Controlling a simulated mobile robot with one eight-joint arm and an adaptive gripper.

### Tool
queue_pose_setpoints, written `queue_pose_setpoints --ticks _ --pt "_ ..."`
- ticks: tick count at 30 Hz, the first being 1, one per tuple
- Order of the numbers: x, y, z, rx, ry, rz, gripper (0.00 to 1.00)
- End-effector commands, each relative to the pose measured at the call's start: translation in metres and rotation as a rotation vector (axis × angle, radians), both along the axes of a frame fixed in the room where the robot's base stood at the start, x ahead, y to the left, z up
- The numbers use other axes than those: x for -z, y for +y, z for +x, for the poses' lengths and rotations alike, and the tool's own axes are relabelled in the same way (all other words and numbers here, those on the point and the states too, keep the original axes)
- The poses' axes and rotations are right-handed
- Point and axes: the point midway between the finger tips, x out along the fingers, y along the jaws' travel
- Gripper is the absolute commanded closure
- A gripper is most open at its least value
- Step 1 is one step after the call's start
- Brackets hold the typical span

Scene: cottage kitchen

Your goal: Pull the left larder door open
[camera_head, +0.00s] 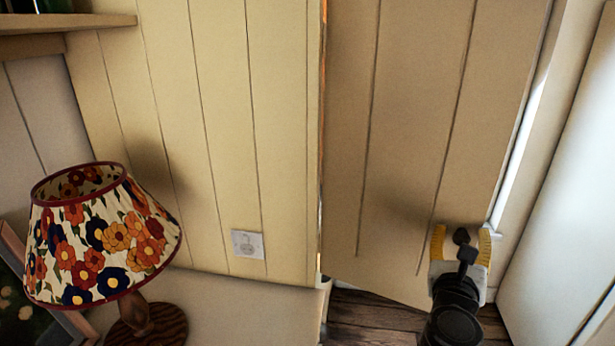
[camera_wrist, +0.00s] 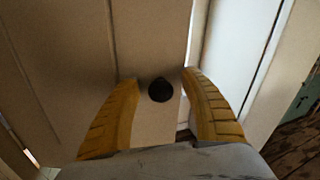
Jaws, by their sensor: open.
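The left larder door (camera_head: 410,130) is a cream plank panel in the middle right of the head view. Its dark round knob (camera_head: 461,236) sits low near its right edge. In the wrist view the knob (camera_wrist: 161,89) shows between and just beyond my fingertips. My gripper (camera_head: 461,245) is open, its yellow fingers on either side of the knob. I cannot tell whether either finger touches it. A bright strip shows along the door's right edge; I cannot tell how far the door stands open, if at all.
A plank wall (camera_head: 220,120) with a white socket plate (camera_head: 248,244) is left of the door. A flowered lamp (camera_head: 100,240) stands at the lower left, below a wooden shelf (camera_head: 60,22). A pale panel (camera_head: 565,210) stands at the right. Dark floorboards (camera_head: 370,318) show below the door.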

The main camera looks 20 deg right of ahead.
Motion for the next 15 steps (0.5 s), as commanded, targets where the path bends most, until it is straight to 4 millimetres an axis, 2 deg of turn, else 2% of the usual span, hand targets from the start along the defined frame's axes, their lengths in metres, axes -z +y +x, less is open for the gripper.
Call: queue_pose_setpoints --ticks 15 --pt "-0.067 0.001 -0.001 -0.001 0.001 -0.001 0.47"
